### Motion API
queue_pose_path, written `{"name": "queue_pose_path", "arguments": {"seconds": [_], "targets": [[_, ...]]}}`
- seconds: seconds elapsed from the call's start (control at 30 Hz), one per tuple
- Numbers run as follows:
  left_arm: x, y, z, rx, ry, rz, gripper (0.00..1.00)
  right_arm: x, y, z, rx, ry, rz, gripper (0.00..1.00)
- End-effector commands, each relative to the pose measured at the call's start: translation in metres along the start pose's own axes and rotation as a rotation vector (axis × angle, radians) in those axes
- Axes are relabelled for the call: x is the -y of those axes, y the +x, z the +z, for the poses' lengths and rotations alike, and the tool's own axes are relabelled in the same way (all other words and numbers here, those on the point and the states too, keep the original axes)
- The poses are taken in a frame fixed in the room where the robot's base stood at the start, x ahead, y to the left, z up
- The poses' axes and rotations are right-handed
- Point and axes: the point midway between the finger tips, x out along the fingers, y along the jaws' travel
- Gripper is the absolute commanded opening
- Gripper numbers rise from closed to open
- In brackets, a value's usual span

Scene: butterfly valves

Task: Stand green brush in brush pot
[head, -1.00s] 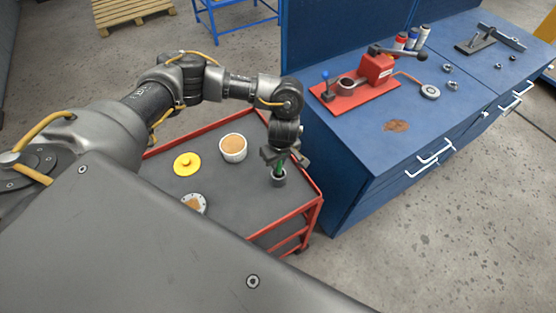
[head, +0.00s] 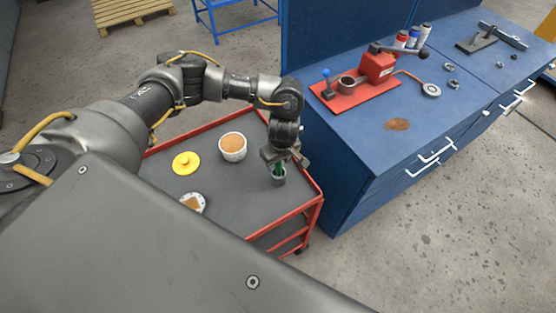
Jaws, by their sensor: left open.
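The green brush (head: 279,167) stands in the dark grey brush pot (head: 278,180) near the right side of the cart top. Only a short green part of the brush shows between the gripper and the pot rim; its lower end is hidden inside the pot. My left gripper (head: 280,162) is directly above the pot, pointing down, with its jaws open around the upper part of the brush. My right gripper is not in view.
The grey cart top with red rails (head: 300,207) also holds a white tub (head: 232,147), a yellow lid (head: 186,163) and a round flanged part (head: 193,202). A blue workbench (head: 370,150) with a red fixture (head: 375,75) stands close on the right.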

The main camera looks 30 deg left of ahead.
Motion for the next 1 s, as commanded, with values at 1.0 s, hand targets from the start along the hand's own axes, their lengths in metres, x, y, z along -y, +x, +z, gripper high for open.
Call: {"name": "queue_pose_path", "arguments": {"seconds": [1.0], "targets": [[0.0,-0.108,0.0,0.0,0.0,-0.001,0.44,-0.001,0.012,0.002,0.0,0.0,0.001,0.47]]}}
